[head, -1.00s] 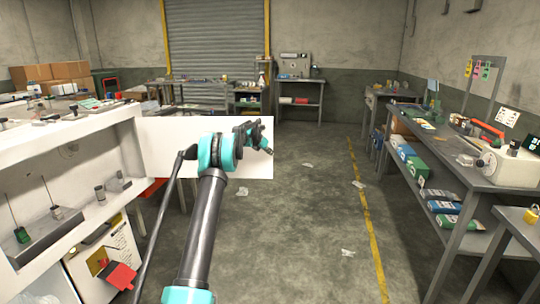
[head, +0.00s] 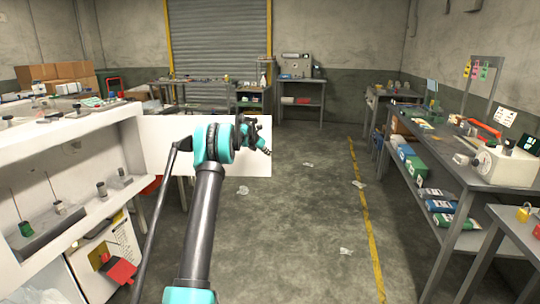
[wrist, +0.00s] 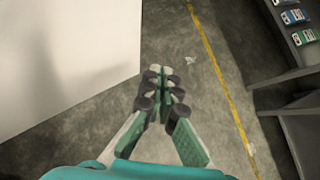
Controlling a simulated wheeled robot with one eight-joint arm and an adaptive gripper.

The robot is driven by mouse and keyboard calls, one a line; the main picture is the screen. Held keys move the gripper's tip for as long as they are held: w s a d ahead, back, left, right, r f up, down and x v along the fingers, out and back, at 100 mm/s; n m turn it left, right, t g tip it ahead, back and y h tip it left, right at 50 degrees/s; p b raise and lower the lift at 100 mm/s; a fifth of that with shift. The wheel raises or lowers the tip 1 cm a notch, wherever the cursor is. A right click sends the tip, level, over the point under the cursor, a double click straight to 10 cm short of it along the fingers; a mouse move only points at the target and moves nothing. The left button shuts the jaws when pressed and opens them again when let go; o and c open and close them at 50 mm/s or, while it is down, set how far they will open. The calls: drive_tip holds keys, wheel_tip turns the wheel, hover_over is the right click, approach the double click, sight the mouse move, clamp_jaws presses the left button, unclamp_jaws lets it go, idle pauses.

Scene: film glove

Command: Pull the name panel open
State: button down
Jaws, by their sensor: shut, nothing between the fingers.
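A plain white panel (head: 168,133) stands out at an angle from the right end of the white cabinet (head: 88,130) in the head view, leaving the cabinet's front open. No lettering shows on the visible face. My gripper (head: 265,149) is in front of the panel near its free right edge. In the wrist view the panel (wrist: 65,60) fills the upper left, and my gripper (wrist: 160,72) lies just right of its edge, with the fingers together and empty. I cannot tell whether the gripper touches the panel. My arm hides part of the panel.
Inside the cabinet are shelves with small jars (head: 58,208). A red piece (head: 119,270) juts out below it. A grey workbench (head: 455,165) with a cream device stands at right. The middle floor (head: 310,230) is open, with a few scraps and a yellow line.

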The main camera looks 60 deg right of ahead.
drive_tip(key=s+a+r, duration=0.3)
drive_tip(key=a+r, duration=0.2)
drive_tip(key=r, duration=0.1)
drive_tip(key=shift+s, duration=0.3)
drive_tip(key=shift+w, duration=0.1)
drive_tip(key=w+a+m+t+y, duration=0.1)
drive_tip(key=w+a, duration=0.3)
drive_tip(key=a, duration=0.4)
drive_tip(key=w+a+r+m+t, duration=0.1)
drive_tip(key=w+a+m, duration=0.15)
drive_tip(key=a, duration=0.55)
drive_tip(key=w+a+m+t+y, duration=0.1)
drive_tip(key=w+a, duration=0.3)
drive_tip(key=a, duration=0.4)
drive_tip(key=a+f+m+t+y, duration=0.15)
drive_tip(key=a+m, duration=0.25)
drive_tip(key=a, duration=1.9)
drive_tip(key=s+a+f+m+y, duration=0.1)
drive_tip(key=s+a+f, duration=0.3)
drive_tip(key=s+a, duration=0.4)
drive_tip(key=s+a+f+m+y, duration=0.2)
drive_tip(key=s+a+f+m, duration=0.2)
drive_tip(key=a, duration=1.2)
drive_tip(key=s+a+f+m+y, duration=0.2)
drive_tip(key=s+a+f, duration=0.3)
drive_tip(key=s+a, duration=0.6)
drive_tip(key=shift+s+a+f+m, duration=0.2)
drive_tip(key=shift+s+a+m, duration=0.1)
drive_tip(key=shift+a+m, duration=0.4)
